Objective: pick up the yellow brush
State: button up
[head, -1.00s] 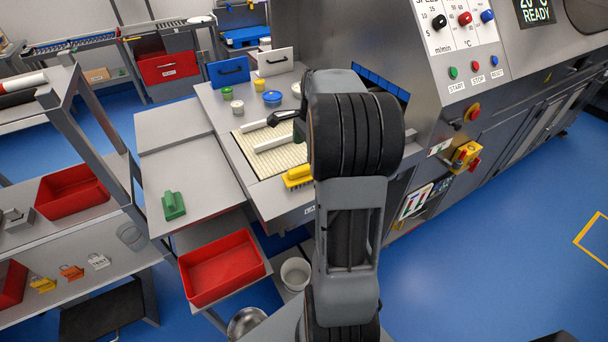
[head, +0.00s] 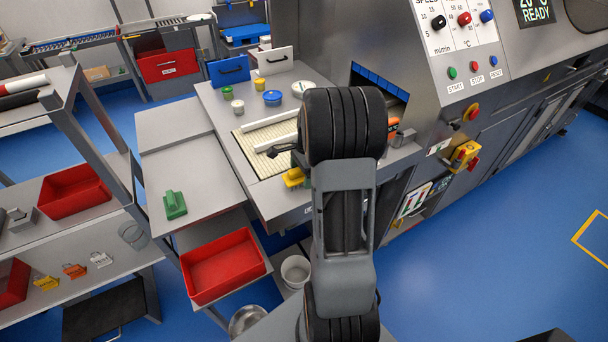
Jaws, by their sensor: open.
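The yellow brush (head: 293,178) lies near the front edge of the steel worktop, at the lower right corner of the cream ribbed mat (head: 243,149). My arm hides its right part. My gripper (head: 274,151) is open and shows only in part, as a dark finger sticking out left of my arm. In the picture it is just above and left of the brush, over the mat. The rest of the gripper is hidden behind my arm, and I see no contact with the brush.
A green brush (head: 174,205) lies on the left shelf. A red tray (head: 224,265) sits below. The machine (head: 440,120) rises at right.

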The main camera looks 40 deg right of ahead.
jog(key=c, duration=1.2)
jog(key=shift+o, duration=0.2)
jog(key=shift+r, duration=0.2)
jog(key=shift+r, duration=0.25)
notch_tip(320, 180, up, 2)
jog(key=shift+r, duration=0.1)
jog(key=s+d+r+b, duration=0.2)
jog(key=s+r+b, duration=0.1)
jog(key=s+r, duration=0.7)
jog(key=s, duration=0.3)
jog(key=shift+s+d, duration=0.3)
jog(key=shift+s, duration=0.1)
